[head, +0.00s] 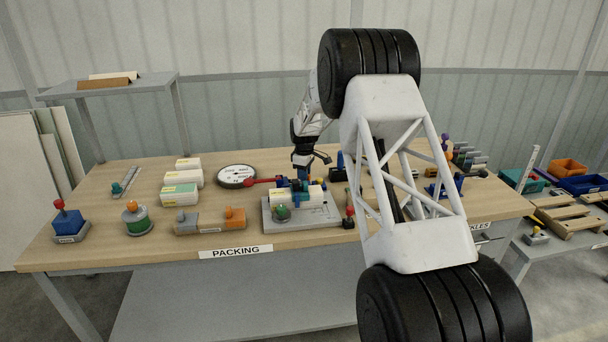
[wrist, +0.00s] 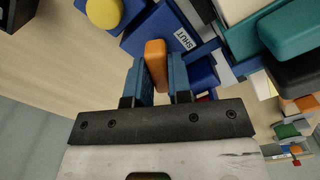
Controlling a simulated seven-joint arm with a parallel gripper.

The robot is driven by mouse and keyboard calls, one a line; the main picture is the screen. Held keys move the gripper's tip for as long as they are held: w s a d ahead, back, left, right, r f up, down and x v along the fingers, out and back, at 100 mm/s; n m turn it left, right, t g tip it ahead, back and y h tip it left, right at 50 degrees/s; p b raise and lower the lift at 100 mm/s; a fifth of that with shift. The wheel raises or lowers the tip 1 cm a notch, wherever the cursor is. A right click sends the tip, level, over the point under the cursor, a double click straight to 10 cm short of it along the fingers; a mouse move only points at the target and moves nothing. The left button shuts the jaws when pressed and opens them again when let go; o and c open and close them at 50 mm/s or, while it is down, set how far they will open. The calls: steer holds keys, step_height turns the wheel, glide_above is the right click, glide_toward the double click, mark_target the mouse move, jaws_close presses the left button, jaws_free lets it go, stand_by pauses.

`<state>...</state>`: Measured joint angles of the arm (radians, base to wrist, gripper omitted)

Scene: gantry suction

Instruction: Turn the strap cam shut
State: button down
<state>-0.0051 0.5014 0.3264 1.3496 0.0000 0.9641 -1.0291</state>
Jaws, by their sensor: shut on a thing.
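My gripper (wrist: 158,78) has its two blue fingers closed on the sides of an orange lever (wrist: 156,60), which I take to be the strap cam's handle. The lever lies beside a blue block (wrist: 150,32) with a white label (wrist: 186,40) reading SHUT. A teal band (wrist: 288,28) lies to the right of the block. In the head view my gripper (head: 302,178) is down at a white box (head: 285,198) on a grey plate (head: 305,219). My arm and gripper hide most of the cam there, so its exact angle cannot be told.
A round dial (head: 236,176) and a red-handled lever (head: 265,181) are left of my gripper. A red-knobbed post (head: 349,215) stands at the plate's right. Bare table (head: 150,247) lies at the front left.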

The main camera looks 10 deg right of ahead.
steer(key=n, duration=0.6)
stand_by(0.4)
steer(key=c, duration=1)
jaws_free()
steer(key=shift+c, duration=0.2)
steer(key=shift+r, duration=3.9)
